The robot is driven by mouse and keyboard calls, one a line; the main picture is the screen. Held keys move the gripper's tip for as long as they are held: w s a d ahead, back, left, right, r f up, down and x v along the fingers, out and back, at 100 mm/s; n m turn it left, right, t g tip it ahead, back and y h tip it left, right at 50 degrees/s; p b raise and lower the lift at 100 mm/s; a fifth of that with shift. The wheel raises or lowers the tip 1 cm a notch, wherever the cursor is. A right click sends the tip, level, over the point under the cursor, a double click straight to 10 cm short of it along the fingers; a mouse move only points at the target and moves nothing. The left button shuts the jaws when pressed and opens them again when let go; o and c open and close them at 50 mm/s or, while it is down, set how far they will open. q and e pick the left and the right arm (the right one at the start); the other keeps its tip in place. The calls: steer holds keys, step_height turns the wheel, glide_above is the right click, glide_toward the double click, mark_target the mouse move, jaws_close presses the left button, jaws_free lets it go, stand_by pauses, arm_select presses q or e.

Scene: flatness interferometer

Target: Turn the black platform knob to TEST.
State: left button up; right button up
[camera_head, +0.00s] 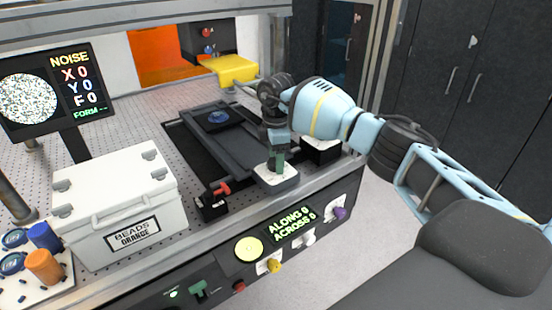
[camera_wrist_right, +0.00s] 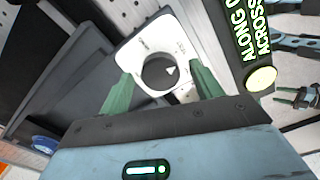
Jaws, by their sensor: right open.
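The black platform knob (camera_wrist_right: 159,73) is a dark round knob with a white pointer mark, set on a white plate (camera_wrist_right: 136,49) with small print I cannot read. In the head view the white plate (camera_head: 276,178) sits on a block at the front edge of the bench, and the knob is mostly hidden by my gripper. My right gripper (camera_head: 278,158) points down over the plate. In the right wrist view its green fingers (camera_wrist_right: 163,82) are open, one on each side of the knob; I cannot tell whether they touch it.
A dark platform (camera_head: 225,140) with a blue disc lies behind the knob. The front panel has an ALONG/ACROSS display (camera_head: 291,227) and coloured knobs.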

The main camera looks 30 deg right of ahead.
step_height(320, 180, up, 7)
steer(key=shift+r, duration=0.1)
stand_by(0.7)
